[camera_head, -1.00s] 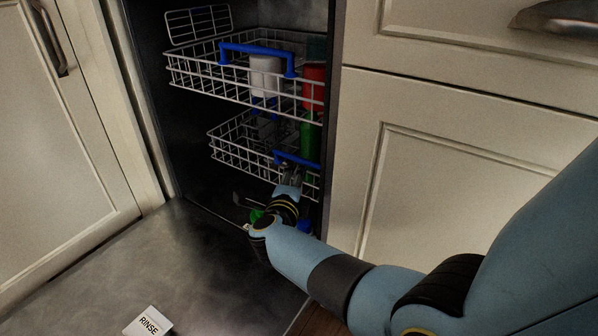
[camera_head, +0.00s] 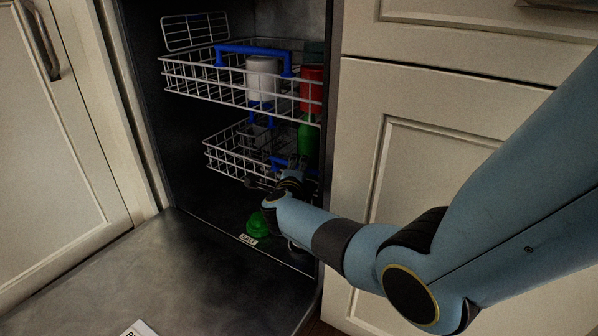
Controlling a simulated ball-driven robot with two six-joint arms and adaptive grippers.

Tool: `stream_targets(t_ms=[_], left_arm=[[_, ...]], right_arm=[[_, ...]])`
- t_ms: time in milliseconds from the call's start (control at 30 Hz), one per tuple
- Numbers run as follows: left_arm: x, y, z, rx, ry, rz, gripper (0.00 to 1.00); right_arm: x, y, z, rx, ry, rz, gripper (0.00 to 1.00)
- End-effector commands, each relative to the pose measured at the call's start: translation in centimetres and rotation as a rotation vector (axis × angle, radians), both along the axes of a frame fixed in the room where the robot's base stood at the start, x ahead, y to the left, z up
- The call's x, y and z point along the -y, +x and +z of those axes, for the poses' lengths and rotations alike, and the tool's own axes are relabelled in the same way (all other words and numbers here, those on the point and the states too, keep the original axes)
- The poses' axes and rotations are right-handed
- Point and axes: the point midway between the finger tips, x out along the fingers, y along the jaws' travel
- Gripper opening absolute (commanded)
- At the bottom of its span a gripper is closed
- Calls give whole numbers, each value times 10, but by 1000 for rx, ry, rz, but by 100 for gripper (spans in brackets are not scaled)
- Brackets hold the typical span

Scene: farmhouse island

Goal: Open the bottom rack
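The bottom rack (camera_head: 232,163) is a white wire basket low inside the dark dishwasher, below the upper rack. It has a blue handle (camera_head: 281,164) at its front right. My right gripper (camera_head: 294,168) is at this handle, at the front of the rack. Its fingers are small and partly hidden by my wrist, so I cannot tell whether they are closed on the handle. A green bottle (camera_head: 307,136) stands behind the gripper, at the rack's right side. My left gripper is not in view.
The upper rack (camera_head: 200,84) with a blue handle holds a white cup (camera_head: 263,78) and a red one (camera_head: 311,88). The dishwasher door (camera_head: 190,275) lies open. A green object (camera_head: 258,226) sits near a small label (camera_head: 248,240). Cabinets (camera_head: 445,140) flank the opening.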

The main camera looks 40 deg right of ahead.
Motion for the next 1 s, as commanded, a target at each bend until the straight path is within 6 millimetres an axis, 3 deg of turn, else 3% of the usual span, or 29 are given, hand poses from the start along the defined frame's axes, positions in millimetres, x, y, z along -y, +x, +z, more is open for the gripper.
stream_targets(t_ms=[100,400,1000], left_arm=[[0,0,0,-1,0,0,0],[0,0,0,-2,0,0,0],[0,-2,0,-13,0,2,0]], right_arm=[[0,0,0,0,0,0,39],[0,0,0,-1,-1,0,0],[-3,-2,-1,-1,0,0,0]])
